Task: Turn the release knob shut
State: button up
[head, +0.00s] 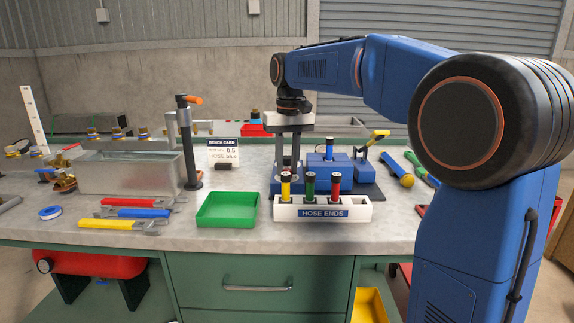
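My gripper (288,168) points down over the bench, behind the hose-end rack. Its two grey fingers stand apart with a gap between them, and I see nothing held there. I cannot tell from this view which part is the release knob. A red tank (98,264) lies under the bench at the left, with a dark round fitting (45,265) on its left end. A blue block fixture (328,172) with a blue-topped part stands behind the rack, partly hidden by my gripper. A yellow-handled lever (379,134) rises at its right.
A white rack (360,211) marked HOSE ENDS holds yellow, green and red hose ends. A green tray (228,209) is left of it. A dark post (189,150) with an orange handle stands further left. Wrenches (138,212) lie on the left bench top.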

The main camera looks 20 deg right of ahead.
aim_at(289, 170)
jog(key=m, duration=0.5)
jog(key=shift+m, duration=0.4)
dwell(0.4)
jog(key=o, duration=1)
jog(key=shift+o, duration=0.2)
notch_tip(289, 170, up, 17)
jog(key=shift+s+d+r, duration=0.2)
jog(key=shift+d, duration=0.05)
